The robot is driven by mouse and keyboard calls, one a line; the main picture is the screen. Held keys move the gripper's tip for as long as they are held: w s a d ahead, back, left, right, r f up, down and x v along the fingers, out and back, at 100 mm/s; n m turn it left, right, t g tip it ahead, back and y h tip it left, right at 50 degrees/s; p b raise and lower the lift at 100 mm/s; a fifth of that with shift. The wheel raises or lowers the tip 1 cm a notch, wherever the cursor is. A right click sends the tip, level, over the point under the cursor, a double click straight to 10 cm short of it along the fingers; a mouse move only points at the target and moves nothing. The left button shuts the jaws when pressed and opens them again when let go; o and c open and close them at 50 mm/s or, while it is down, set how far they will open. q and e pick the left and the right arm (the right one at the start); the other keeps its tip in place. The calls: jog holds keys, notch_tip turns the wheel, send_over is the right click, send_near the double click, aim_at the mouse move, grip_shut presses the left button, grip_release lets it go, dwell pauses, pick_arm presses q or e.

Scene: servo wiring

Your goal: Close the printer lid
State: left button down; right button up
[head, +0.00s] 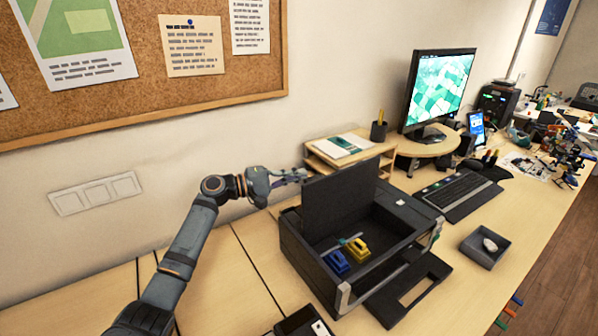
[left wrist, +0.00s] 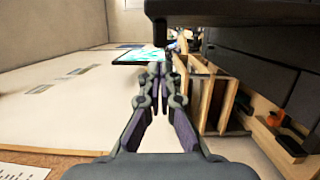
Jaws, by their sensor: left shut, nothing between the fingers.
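The dark printer (head: 290,240) stands on the desk in the head view. Its lid (head: 335,200) is raised, standing nearly upright at the back left. The inside of the printer is exposed, with a blue piece (head: 337,262) and a yellow piece (head: 357,249) in it. My left gripper (head: 303,174) is shut and empty, behind the lid's upper left edge on the wall side. I cannot tell whether it touches the lid. In the left wrist view its closed fingers (left wrist: 158,75) point ahead, with a large dark surface at upper right. My right gripper is not in view.
A wooden paper shelf (head: 318,160) stands behind the printer, close to my left gripper. The wall with a corkboard (head: 150,65) runs along the left. A monitor (head: 440,88), keyboard (head: 457,195) and small grey tray (head: 485,250) are to the right.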

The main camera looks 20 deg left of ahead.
pick_arm(q)
jog(key=shift+s+d, duration=0.45)
jog(key=shift+d, duration=0.1)
jog(key=shift+s+r, duration=0.1)
